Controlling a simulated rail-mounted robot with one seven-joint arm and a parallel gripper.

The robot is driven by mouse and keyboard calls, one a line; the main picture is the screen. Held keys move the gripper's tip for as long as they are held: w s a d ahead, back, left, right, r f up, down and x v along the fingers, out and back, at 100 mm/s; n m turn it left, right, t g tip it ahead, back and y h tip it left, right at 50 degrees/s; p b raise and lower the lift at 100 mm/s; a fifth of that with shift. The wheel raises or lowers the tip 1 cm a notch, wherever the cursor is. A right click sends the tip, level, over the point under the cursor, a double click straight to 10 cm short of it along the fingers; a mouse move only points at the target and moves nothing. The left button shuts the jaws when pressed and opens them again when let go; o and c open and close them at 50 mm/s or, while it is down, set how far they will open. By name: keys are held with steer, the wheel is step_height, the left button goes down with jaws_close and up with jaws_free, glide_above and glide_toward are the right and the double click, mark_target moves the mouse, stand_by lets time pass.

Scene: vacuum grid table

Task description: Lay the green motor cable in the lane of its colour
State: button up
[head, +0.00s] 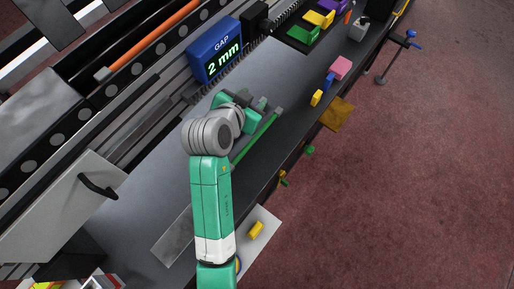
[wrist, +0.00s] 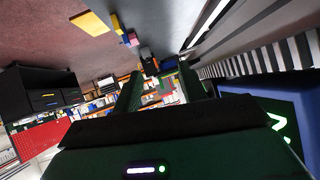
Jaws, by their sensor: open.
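A straight green bar with a grey end, which looks like the green motor cable (head: 257,136), lies along the dark table beside my gripper. Three coloured channel-like pieces stand at the far end of the table: a green one (head: 303,34), a yellow one (head: 319,18) and a purple one beyond. My gripper (head: 262,104) is over the table, just left of the green bar's far end; my wrist partly hides this area. In the wrist view its two dark green fingers (wrist: 160,88) are apart, with only distant background between them. The green bar is not clearly seen there.
A blue box reading "GAP 2 mm" (head: 221,52) stands at the table's back edge, close to my gripper. A pink block (head: 340,67) and a yellow block (head: 316,98) sit by the front edge. The dark table between gripper and coloured channels is mostly clear.

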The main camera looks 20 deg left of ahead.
mark_target(254, 139)
steer(key=s+f+g+b, duration=0.1)
steer(key=f, duration=0.5)
steer(key=s+a+f+g+h+b, duration=0.1)
steer(key=s+f, duration=0.1)
steer(key=f, duration=0.4)
steer(key=s+a+f+b, duration=0.1)
steer(key=s+f, duration=0.1)
steer(key=f, duration=0.4)
steer(key=shift+g+h, duration=0.3)
steer(key=shift+g, duration=0.1)
steer(key=shift+b+x, duration=0.45)
steer(key=shift+x, duration=1.05)
steer(key=b+x, duration=0.1)
steer(key=x, duration=0.3)
steer(key=shift+d+f+b, duration=0.15)
steer(key=shift+d+b, duration=0.05)
steer(key=shift+b, duration=0.1)
steer(key=shift+w+f, duration=0.15)
steer(key=shift+w, duration=0.1)
jaws_close()
